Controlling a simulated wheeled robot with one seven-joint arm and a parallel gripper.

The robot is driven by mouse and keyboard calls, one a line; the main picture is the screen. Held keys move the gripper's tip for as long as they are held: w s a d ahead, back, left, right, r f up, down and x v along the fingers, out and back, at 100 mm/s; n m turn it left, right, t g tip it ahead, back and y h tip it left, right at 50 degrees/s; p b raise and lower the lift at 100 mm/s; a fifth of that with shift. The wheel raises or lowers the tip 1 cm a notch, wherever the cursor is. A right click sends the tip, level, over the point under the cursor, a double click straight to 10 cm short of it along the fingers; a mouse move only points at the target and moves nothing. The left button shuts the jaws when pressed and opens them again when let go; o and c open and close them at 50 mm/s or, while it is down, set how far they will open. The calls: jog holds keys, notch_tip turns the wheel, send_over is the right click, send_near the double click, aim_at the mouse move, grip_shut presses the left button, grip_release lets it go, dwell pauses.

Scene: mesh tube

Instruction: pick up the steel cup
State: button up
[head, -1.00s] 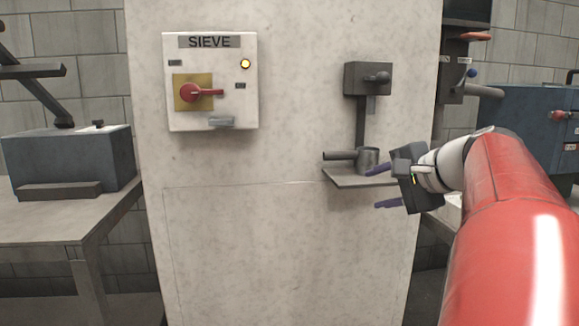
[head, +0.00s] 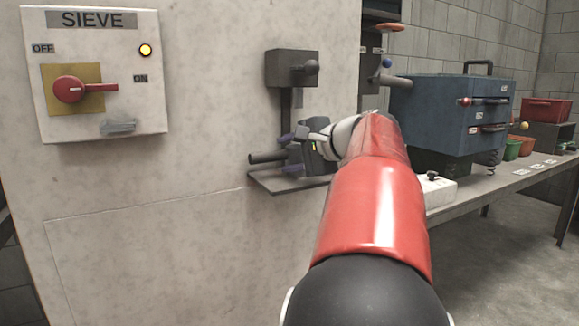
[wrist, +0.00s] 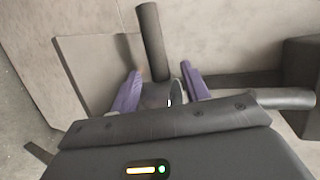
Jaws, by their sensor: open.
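The steel cup (head: 294,155) stands on a small grey shelf (head: 272,183) fixed to the pale panel, mostly hidden behind my gripper in the head view. Its dark bar handle points left there. In the wrist view the cup (wrist: 160,94) lies between my two purple fingers, with the handle (wrist: 150,40) pointing away. My gripper (head: 288,153) is open, with one finger on each side of the cup. I cannot tell whether either finger touches it.
A dark box with a knob (head: 293,68) is fixed to the panel just above the cup. The SIEVE switch box (head: 98,75) is at left, its lamp lit yellow. A blue drawer unit (head: 447,115) stands on the bench at right. A red box (head: 548,110) is farther back.

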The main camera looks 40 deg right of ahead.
aim_at(285, 154)
jog(key=shift+x, duration=1.55)
jog(key=shift+a, duration=0.1)
jog(key=shift+c, duration=0.5)
grip_shut()
